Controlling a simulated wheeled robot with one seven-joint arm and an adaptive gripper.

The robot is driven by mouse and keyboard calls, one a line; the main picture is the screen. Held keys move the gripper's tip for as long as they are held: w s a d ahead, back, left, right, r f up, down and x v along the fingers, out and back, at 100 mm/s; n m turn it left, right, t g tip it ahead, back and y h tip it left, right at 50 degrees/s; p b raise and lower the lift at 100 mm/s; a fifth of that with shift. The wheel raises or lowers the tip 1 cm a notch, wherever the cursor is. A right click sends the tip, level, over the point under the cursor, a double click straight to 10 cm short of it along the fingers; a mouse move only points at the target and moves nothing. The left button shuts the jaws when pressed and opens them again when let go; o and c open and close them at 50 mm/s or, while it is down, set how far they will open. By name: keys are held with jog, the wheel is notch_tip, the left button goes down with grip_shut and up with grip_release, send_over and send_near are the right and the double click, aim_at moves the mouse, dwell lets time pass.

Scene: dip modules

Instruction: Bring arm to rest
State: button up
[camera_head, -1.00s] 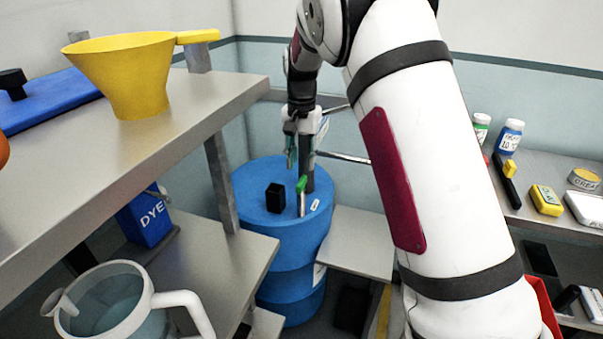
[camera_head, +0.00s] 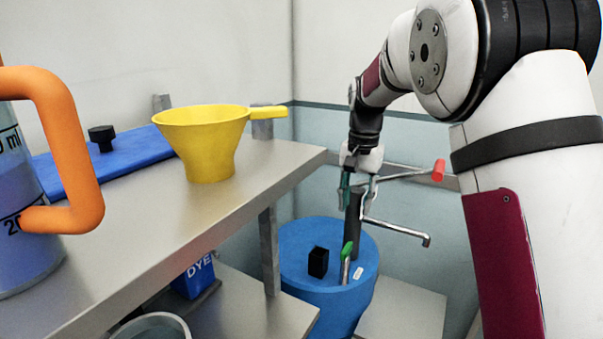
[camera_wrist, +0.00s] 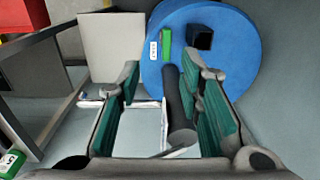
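My gripper (camera_head: 357,198) hangs over the blue drum (camera_head: 300,285), pointing down, at the end of my bent arm. In the wrist view my gripper (camera_wrist: 160,95) has its two teal-padded fingers spread apart. A dark upright cylinder (camera_wrist: 180,108) on the drum shows between them, nearer the right finger, with a clear gap to the left finger. I cannot tell whether the right finger touches it. The same dark cylinder (camera_head: 354,222) stands on the drum in the head view. A crank with a red grip (camera_head: 438,170) and a bent metal rod (camera_head: 397,230) show beside it.
The steel shelf (camera_head: 235,207) at left holds a yellow funnel (camera_head: 208,145), a blue lid (camera_head: 135,150) and an orange-handled jug (camera_head: 30,245). Walls stand close behind my arm.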

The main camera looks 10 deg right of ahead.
jog(key=s+r+n+t+p, duration=0.15)
jog(key=s+r, duration=0.25)
jog(key=s, duration=0.5)
jog(key=s+r+n+p, duration=0.15)
jog(key=s+r, duration=0.25)
jog(key=s, duration=0.6)
jog(key=s+r+n+t, duration=0.15)
jog(key=s+r, duration=0.25)
jog(key=s, duration=0.5)
jog(key=s+f+n+p, duration=0.1)
jog(key=s+f+n, duration=0.1)
jog(key=s, duration=0.8)
jog(key=shift+s+f+t, duration=0.3)
jog(key=shift+f+t, duration=0.1)
jog(key=shift+f, duration=0.3)
jog(key=shift+a+n, duration=0.1)
jog(key=shift+n, duration=0.15)
